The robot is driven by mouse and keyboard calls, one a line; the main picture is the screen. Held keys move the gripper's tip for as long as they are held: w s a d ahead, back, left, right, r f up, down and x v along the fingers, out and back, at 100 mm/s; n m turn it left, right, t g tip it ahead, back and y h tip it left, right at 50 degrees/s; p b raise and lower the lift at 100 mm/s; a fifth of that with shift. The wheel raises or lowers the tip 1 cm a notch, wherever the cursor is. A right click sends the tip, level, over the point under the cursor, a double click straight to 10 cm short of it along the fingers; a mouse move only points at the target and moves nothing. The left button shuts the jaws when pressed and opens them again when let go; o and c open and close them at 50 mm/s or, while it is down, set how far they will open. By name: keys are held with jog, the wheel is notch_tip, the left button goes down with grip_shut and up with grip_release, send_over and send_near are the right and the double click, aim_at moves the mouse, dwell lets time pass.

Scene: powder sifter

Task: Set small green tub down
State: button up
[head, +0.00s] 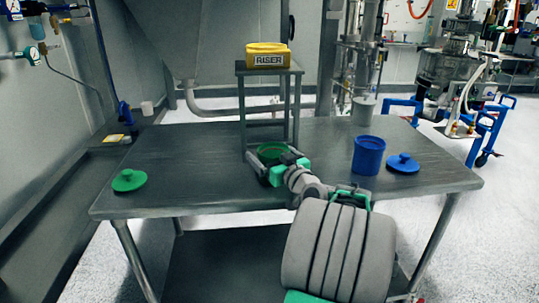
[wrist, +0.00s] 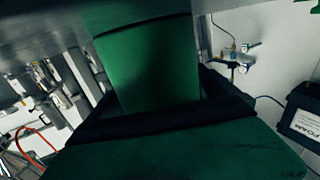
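The small green tub (head: 272,149) is in the head view, just in front of the riser stand, with its open top showing. My gripper (head: 277,164) is at the tub, reaching in from the front right. In the wrist view the tub's green wall (wrist: 150,68) fills the middle, with dark finger parts close against both sides, so my gripper looks shut on it. The tub's lower part is hidden by my gripper in the head view. I cannot tell whether its base touches the table (head: 200,165).
A green lid (head: 129,180) lies at the left. A blue tub (head: 368,156) and blue lid (head: 403,163) are at the right, with a grey cup (head: 362,111) behind. The table's left middle is clear.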

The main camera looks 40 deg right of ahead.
jog(key=shift+r+p, duration=0.25)
jog(key=shift+p, duration=0.05)
jog(key=b+v, duration=0.1)
jog(key=v, duration=1)
jog(key=shift+d+f, duration=0.1)
jog(key=shift+f, duration=0.05)
jog(key=shift+s, duration=0.45)
